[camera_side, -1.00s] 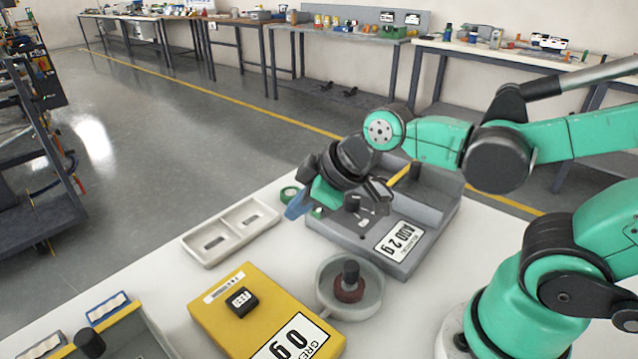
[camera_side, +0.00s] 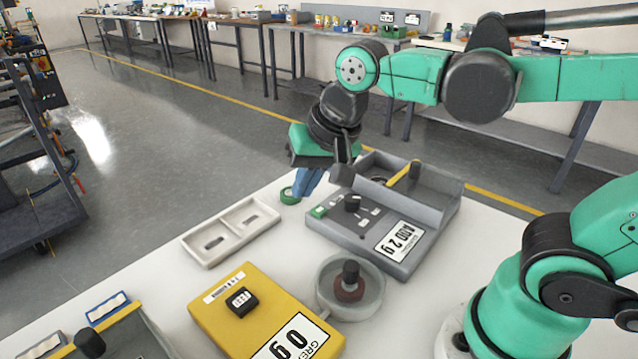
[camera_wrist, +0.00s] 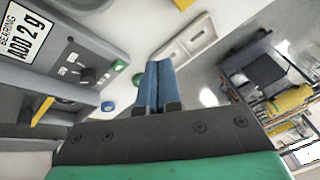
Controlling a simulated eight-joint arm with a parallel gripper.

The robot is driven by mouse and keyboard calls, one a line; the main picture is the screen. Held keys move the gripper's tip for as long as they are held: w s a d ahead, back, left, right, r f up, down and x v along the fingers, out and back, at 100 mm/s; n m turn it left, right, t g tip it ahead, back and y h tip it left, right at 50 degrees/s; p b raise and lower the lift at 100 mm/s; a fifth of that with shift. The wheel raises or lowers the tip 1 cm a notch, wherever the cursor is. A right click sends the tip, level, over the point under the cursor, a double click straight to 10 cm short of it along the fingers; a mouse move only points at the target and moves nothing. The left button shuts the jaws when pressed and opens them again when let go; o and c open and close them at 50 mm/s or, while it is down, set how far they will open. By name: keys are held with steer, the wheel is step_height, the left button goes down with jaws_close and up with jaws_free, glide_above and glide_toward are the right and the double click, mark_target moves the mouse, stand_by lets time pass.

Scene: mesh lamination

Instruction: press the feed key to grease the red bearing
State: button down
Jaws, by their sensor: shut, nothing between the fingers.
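The red bearing (camera_side: 349,290) is a dark red ring around a black post, sitting in a round clear dish (camera_side: 322,296). I cannot read which is the feed key. The green key also shows in the wrist view (camera_wrist: 118,65). My gripper (camera_side: 300,194) is shut and empty, its blue fingers pointing down beside the unit's back left. The wrist view shows the fingers (camera_wrist: 158,66) together, clear of the keys.
A yellow box (camera_side: 222,306) marked "0 g" stands in front, left of the dish. A pale two-compartment tray (camera_side: 232,232) lies left of the unit. A yellow lever (camera_side: 403,174) rises from the unit's back part.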

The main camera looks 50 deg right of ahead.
mark_target(241, 299)
steer(key=w+a+r+m+g, duration=0.2)
steer(key=a+m+g, duration=0.2)
steer(key=a+m, duration=0.7)
steer(key=shift+w+m+g+h, duration=0.15)
steer(key=shift+m+g+h, duration=0.25)
steer(key=shift+m, duration=0.2)
steer(key=shift+f, duration=0.1)
step_height(241, 299, down, 14)
steer(key=shift+f, duration=1)
steer(key=shift+r, duration=0.1)
steer(key=shift+r, duration=4.3)
